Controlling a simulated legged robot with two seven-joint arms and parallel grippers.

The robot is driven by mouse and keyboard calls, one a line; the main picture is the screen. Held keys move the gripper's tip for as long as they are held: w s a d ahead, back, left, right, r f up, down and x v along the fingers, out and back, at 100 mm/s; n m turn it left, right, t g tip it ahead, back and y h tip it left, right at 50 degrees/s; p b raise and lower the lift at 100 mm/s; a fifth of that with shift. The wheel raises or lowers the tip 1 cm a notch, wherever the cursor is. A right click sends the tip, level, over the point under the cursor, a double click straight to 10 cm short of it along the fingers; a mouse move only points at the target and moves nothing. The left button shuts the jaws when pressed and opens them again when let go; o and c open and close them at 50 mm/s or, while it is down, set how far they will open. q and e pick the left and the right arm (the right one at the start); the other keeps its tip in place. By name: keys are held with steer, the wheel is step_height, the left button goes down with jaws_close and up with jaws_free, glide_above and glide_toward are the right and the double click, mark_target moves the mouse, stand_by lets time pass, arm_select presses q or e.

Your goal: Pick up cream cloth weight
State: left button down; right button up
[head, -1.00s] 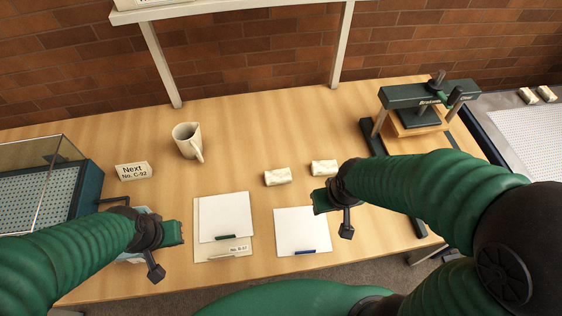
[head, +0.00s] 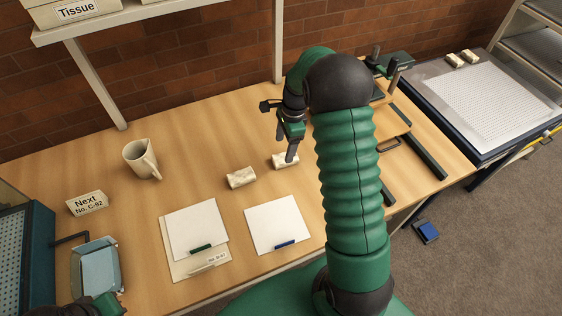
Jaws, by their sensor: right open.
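Two cream cloth weights lie on the wooden table: one (head: 241,178) left of centre and one (head: 279,161) to its right. My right gripper (head: 291,153) points down at the right-hand weight, with its fingers open and covering part of it. I cannot tell whether the fingers touch it. The left-hand weight lies clear of the gripper. My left gripper (head: 108,303) is only partly in view at the bottom left corner, and its jaws cannot be made out.
Two white sheets with a green (head: 201,248) and a blue bar (head: 285,244) lie in front of the weights. A mug (head: 141,160), a "Next" sign (head: 87,202) and a blue-grey tray (head: 73,275) stand left. A press (head: 400,66) stands behind my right arm. More weights (head: 462,57) lie far right.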

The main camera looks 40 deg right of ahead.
mark_target(284, 156)
steer(key=d+f, duration=0.1)
steer(key=f, duration=0.1)
steer(key=d+f, duration=0.1)
steer(key=f, duration=0.1)
steer(key=d+f, duration=0.1)
steer(key=f, duration=0.1)
steer(key=shift+w+f, duration=0.15)
steer(key=shift+w, duration=0.15)
steer(key=shift+w+a+f, duration=0.1)
steer(key=shift+a+f, duration=0.35)
steer(key=shift+f, duration=0.4)
steer(key=shift+a+r, duration=0.25)
steer(key=shift+a, duration=0.55)
steer(key=shift+c, duration=2)
steer(key=shift+d+f, duration=0.1)
steer(key=shift+d, duration=0.4)
steer(key=c, duration=0.5)
steer(key=shift+d+f, duration=0.1)
steer(key=shift+d, duration=0.1)
steer(key=c, duration=0.5)
steer(key=shift+a, duration=0.1)
jaws_close()
arm_select(q)
steer(key=shift+d+r, duration=0.2)
steer(key=shift+d, duration=0.7)
arm_select(e)
steer(key=shift+a, duration=0.25)
